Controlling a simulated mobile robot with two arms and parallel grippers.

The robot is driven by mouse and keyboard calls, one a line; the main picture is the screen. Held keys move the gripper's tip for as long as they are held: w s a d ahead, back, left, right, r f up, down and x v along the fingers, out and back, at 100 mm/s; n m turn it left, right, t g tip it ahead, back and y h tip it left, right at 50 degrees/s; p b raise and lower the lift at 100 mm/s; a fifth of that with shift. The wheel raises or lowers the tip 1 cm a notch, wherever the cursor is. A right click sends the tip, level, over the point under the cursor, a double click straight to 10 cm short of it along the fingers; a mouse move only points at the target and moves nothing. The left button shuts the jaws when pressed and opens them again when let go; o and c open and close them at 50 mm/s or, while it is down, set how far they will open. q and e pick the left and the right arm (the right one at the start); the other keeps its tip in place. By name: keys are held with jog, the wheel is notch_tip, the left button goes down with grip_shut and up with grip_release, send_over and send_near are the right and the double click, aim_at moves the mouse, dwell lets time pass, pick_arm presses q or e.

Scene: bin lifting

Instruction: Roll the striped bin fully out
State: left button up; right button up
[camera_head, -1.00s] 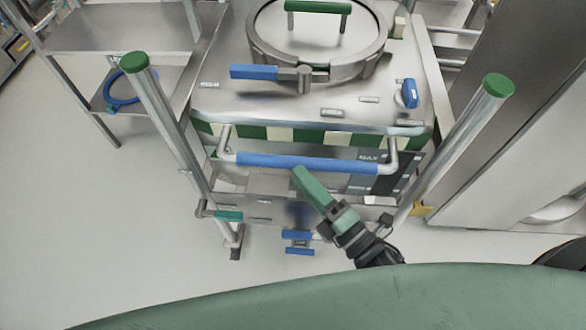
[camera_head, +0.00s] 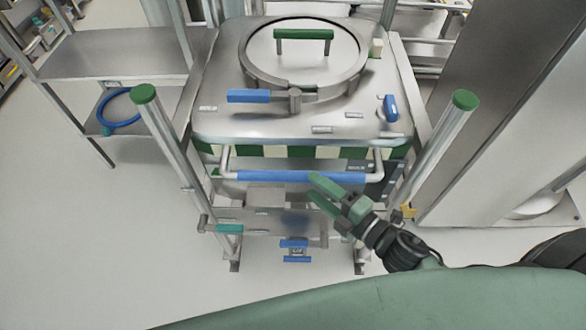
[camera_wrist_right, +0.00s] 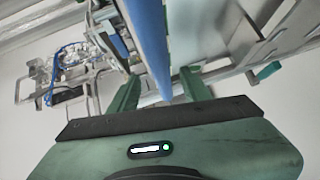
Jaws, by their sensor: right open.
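The striped bin (camera_head: 212,118) is a steel box with a green and cream band, standing between two green-capped posts. Its round lid (camera_head: 262,50) has a green handle and a blue-gripped latch. A blue bar handle (camera_head: 290,176) crosses the bin's front. My right gripper (camera_head: 318,188) is open at the bar's right part, close to it. In the right wrist view the blue bar (camera_wrist_right: 150,45) runs between the open green fingers (camera_wrist_right: 160,88); whether they touch it I cannot tell. My left gripper is out of view.
Posts stand at the left (camera_head: 165,140) and right (camera_head: 437,140) of the bin. A blue pedal (camera_head: 295,250) sits low in front. A steel shelf (camera_head: 110,55) is at the left and a steel cabinet (camera_head: 500,110) at the right. The floor at front left is clear.

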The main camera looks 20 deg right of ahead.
aim_at(296, 172)
jog(key=x, duration=0.2)
jog(key=p+x, duration=0.1)
jog(key=x, duration=0.1)
jog(key=p+x, duration=0.1)
jog(key=x, duration=0.2)
jog(key=shift+w+d, duration=0.25)
jog(key=shift+w+a+f, duration=0.2)
jog(key=shift+w+a, duration=0.05)
jog(key=shift+w, duration=0.1)
grip_shut()
jog(key=shift+s, duration=0.1)
dwell(0.8)
